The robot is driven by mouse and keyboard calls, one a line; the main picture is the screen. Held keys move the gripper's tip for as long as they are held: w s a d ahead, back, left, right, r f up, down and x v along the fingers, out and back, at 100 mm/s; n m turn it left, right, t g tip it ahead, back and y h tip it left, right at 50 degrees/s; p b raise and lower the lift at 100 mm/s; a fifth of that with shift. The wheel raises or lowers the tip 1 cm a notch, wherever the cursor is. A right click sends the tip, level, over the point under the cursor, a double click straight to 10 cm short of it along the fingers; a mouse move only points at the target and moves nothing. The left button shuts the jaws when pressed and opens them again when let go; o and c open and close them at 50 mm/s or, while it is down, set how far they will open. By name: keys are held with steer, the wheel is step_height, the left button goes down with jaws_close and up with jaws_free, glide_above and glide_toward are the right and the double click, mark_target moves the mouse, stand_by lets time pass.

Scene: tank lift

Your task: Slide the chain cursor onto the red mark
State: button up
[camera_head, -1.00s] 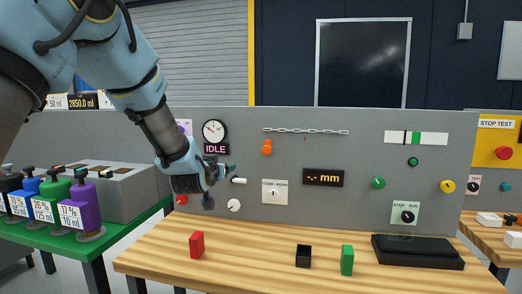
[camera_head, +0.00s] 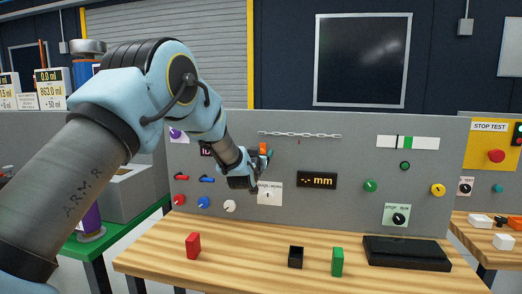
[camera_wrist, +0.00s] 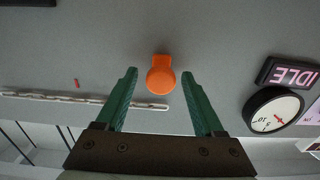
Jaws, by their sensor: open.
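The orange chain cursor (camera_head: 262,147) is on the grey panel, below the left end of the chain (camera_head: 300,135). In the wrist view the cursor (camera_wrist: 160,76) appears as a rounded knob between my two green fingertips. My gripper (camera_wrist: 159,73) is open, with a gap on both sides of the cursor. I cannot tell whether the tips reach fully around it in depth. In the head view my gripper (camera_head: 266,155) partly hides the cursor. The small red mark (camera_head: 299,141) is right of the cursor, just below the chain; in the wrist view the red mark (camera_wrist: 76,83) is at left.
A dial gauge (camera_wrist: 275,110) and an IDLE sign (camera_wrist: 288,75) are beside the gripper. A display reading "-.- mm" (camera_head: 317,181) is below the mark. Red (camera_head: 193,245), black (camera_head: 296,257) and green (camera_head: 337,262) blocks stand on the wooden bench (camera_head: 230,262).

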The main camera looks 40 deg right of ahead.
steer(key=shift+w+d, duration=0.15)
steer(key=shift+d, duration=0.05)
jaws_close()
stand_by(0.6)
stand_by(0.8)
